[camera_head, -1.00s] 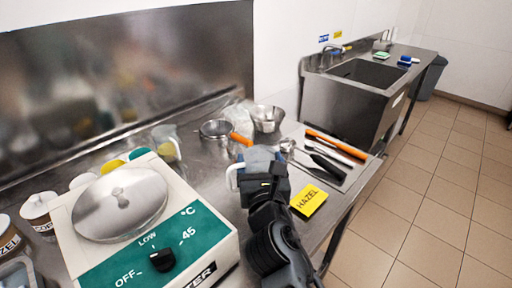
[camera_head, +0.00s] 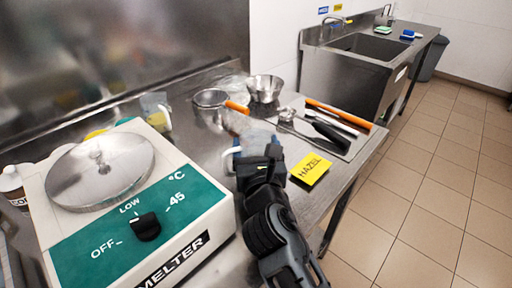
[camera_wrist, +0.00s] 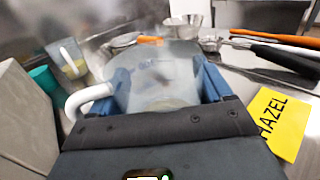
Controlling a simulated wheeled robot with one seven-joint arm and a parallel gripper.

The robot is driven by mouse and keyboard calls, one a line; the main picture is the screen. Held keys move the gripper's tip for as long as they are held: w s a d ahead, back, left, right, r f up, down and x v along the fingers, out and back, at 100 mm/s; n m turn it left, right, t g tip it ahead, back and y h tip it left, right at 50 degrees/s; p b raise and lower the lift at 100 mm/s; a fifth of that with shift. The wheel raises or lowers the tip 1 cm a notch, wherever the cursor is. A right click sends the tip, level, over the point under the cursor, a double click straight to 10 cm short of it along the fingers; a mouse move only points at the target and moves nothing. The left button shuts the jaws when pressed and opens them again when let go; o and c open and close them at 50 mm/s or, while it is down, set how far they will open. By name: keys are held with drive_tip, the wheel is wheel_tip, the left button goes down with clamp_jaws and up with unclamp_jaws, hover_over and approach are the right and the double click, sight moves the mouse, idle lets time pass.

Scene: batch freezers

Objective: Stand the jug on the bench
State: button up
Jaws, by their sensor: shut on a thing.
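A translucent jug (camera_wrist: 160,78) with a white handle is between the blue fingers of my gripper (camera_wrist: 165,85) in the wrist view. My gripper is shut on it, with the handle out to the left. In the head view my gripper (camera_head: 257,150) and the jug (camera_head: 250,128) are over the steel bench (camera_head: 190,165), right of the melter. The jug looks about upright. Its base is hidden by my gripper, so I cannot tell whether it touches the bench.
A melter (camera_head: 150,215) stands close on the left. Behind are a second clear jug (camera_head: 157,112), a sieve (camera_head: 210,98) and a steel bowl (camera_head: 264,88). A tray of tools (camera_head: 330,128) and a yellow HAZEL card (camera_head: 311,168) lie to the right.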

drive_tip(key=shift+f+b, duration=0.5)
drive_tip(key=shift+f, duration=0.4)
drive_tip(key=o, duration=1.2)
drive_tip(key=shift+v, duration=3.75)
